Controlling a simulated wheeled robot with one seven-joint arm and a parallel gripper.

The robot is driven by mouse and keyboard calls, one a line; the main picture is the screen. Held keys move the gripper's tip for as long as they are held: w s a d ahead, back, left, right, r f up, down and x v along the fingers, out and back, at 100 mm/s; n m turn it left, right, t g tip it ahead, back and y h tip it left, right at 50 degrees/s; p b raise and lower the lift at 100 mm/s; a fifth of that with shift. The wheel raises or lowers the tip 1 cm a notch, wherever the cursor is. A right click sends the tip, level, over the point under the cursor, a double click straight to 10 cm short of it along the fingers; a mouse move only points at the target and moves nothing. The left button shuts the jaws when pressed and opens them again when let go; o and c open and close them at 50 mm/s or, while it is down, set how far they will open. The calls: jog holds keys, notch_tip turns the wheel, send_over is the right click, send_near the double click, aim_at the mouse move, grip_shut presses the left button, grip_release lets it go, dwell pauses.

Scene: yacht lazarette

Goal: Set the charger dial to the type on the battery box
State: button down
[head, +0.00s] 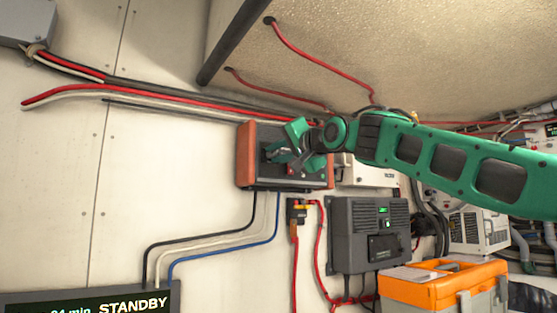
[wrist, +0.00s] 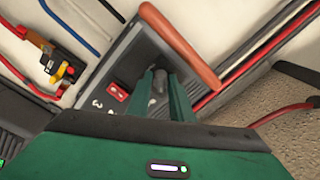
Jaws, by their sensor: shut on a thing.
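The charger (head: 245,160) is a dark-faced wall unit with orange-red end cheeks, upper middle in the head view. Its face (wrist: 130,62) and one cheek (wrist: 180,45) show in the wrist view, along with a small red part and white marks. My gripper (head: 283,150) is at its face; in the wrist view its green fingers (wrist: 164,92) are shut on a dark dial knob (wrist: 158,84). The dial's pointer and setting are hidden or too small to read. A grey box with an orange lid (head: 440,285), possibly the battery box, stands lower right; no type is readable on it.
A dark grey unit with a green display (head: 368,232) hangs below right of the charger. A red-cabled switch (head: 299,210) is beside it and also in the wrist view (wrist: 58,68). A screen (head: 95,303) reads STANDBY at lower left. Cables run along the wall.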

jog(key=shift+w+d+m, duration=0.2)
jog(key=shift+d+m, duration=0.2)
jog(key=c, duration=1.6)
grip_release()
jog(key=shift+s+a, duration=0.1)
jog(key=shift+a, duration=0.05)
jog(key=v, duration=1)
jog(key=shift+s+d, duration=0.2)
jog(key=shift+d, duration=0.05)
jog(key=shift+f, duration=0.1)
